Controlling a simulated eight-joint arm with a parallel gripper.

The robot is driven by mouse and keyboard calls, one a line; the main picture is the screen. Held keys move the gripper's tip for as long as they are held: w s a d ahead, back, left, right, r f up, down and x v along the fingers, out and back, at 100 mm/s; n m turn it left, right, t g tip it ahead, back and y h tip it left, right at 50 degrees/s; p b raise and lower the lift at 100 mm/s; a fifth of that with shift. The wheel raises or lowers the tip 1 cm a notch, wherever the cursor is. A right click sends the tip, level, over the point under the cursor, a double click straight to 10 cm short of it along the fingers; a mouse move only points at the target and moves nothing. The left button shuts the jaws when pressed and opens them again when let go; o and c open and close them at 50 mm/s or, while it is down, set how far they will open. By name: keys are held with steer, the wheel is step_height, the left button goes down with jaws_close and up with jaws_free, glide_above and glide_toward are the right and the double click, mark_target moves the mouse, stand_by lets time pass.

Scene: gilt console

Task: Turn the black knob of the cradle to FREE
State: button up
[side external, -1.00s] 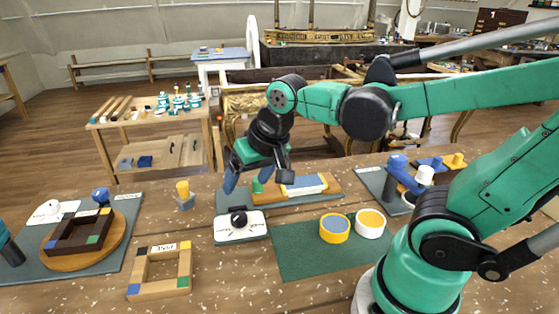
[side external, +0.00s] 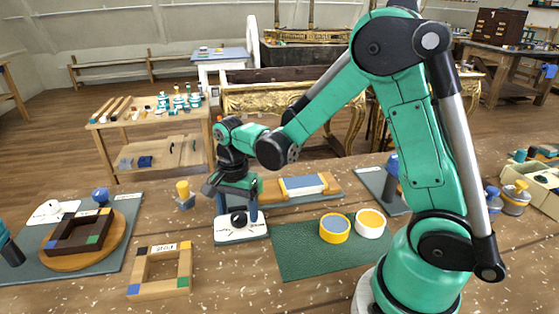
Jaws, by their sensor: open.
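The black knob (side external: 238,219) stands on a white plate (side external: 228,236) with dark marks, at the front of a grey-blue mat. The marks are too small to read, so I cannot tell which one the knob points at. The wooden cradle (side external: 328,184) lies behind and to the right, with a blue and white block (side external: 302,184) on it. My gripper (side external: 237,211) points down over the knob, open, with one blue finger on each side of it. I cannot tell whether the fingers touch the knob. My gripper hides the cradle's left end.
A wooden frame (side external: 142,283) lies front left. A dark frame on a round board (side external: 112,250) is at far left. A blue and yellow piece (side external: 184,195) stands left of the white plate. Two tape rolls (side external: 334,228) (side external: 370,222) sit on a green mat (side external: 300,262) to the right.

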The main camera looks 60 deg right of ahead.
steer(key=shift+f, duration=0.6)
jaws_close()
